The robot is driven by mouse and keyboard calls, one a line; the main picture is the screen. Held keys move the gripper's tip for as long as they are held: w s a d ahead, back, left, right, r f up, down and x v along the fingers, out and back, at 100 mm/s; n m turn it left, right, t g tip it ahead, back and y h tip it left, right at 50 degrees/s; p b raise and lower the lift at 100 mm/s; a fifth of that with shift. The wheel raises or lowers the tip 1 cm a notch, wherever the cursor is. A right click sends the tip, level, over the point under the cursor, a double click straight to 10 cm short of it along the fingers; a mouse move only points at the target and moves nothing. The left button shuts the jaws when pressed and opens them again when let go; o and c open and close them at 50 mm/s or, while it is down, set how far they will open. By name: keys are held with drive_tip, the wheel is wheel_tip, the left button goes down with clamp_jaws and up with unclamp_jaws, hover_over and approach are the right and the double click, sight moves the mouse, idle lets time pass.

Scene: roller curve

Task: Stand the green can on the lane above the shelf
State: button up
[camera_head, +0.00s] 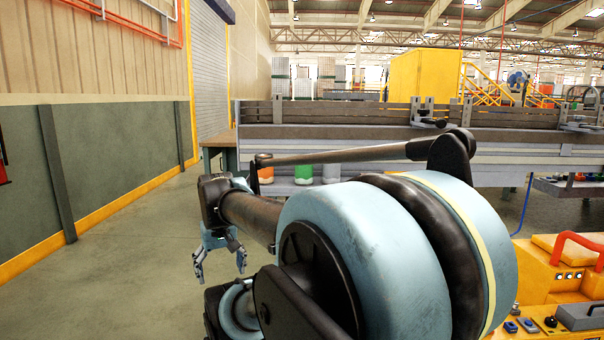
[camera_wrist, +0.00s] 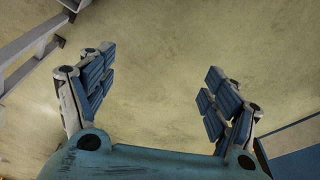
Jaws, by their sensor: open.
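The green can (camera_head: 303,173) stands on the low shelf (camera_head: 284,189) under the conveyor, between an orange can (camera_head: 266,174) and a pale grey can (camera_head: 331,173). The lane (camera_head: 340,131) runs above the shelf, behind grey side rails. My gripper (camera_head: 220,270) hangs low to the left of the shelf, fingers pointing down, apart from every can. In the wrist view my gripper (camera_wrist: 155,85) is open and empty over bare floor. My arm hides part of the shelf and of the lane's front.
A table (camera_head: 219,141) stands at the lane's left end. The floor (camera_head: 120,270) on the left is clear up to the green wall (camera_head: 110,150).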

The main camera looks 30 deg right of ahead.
drive_tip(key=w+d+r+m, duration=0.2)
drive_tip(key=w+d+r, duration=0.3)
drive_tip(key=r, duration=0.3)
drive_tip(key=w+d+r+m+g, duration=0.1)
drive_tip(key=w+d+r+m, duration=0.2)
drive_tip(key=w+d+r, duration=0.3)
drive_tip(key=w+d+r+m, duration=0.2)
drive_tip(key=w+d+r, duration=0.25)
drive_tip(key=r, duration=0.45)
drive_tip(key=w+d+r+m, duration=0.45)
drive_tip(key=d+r, duration=0.35)
drive_tip(key=d, duration=0.4)
drive_tip(key=w+d+r+m+g, duration=0.1)
drive_tip(key=d+r+m, duration=0.25)
drive_tip(key=d, duration=0.95)
drive_tip(key=shift+n, duration=0.3)
wheel_tip(320, 180, down, 11)
drive_tip(key=shift+w+r, duration=0.1)
drive_tip(key=shift+w, duration=0.05)
drive_tip(key=shift+a+f, duration=0.2)
drive_tip(key=shift+f, duration=1.25)
drive_tip(key=shift+a+f, duration=0.2)
drive_tip(key=shift+f, duration=1.25)
drive_tip(key=c, duration=1.3)
drive_tip(key=shift+r, duration=0.1)
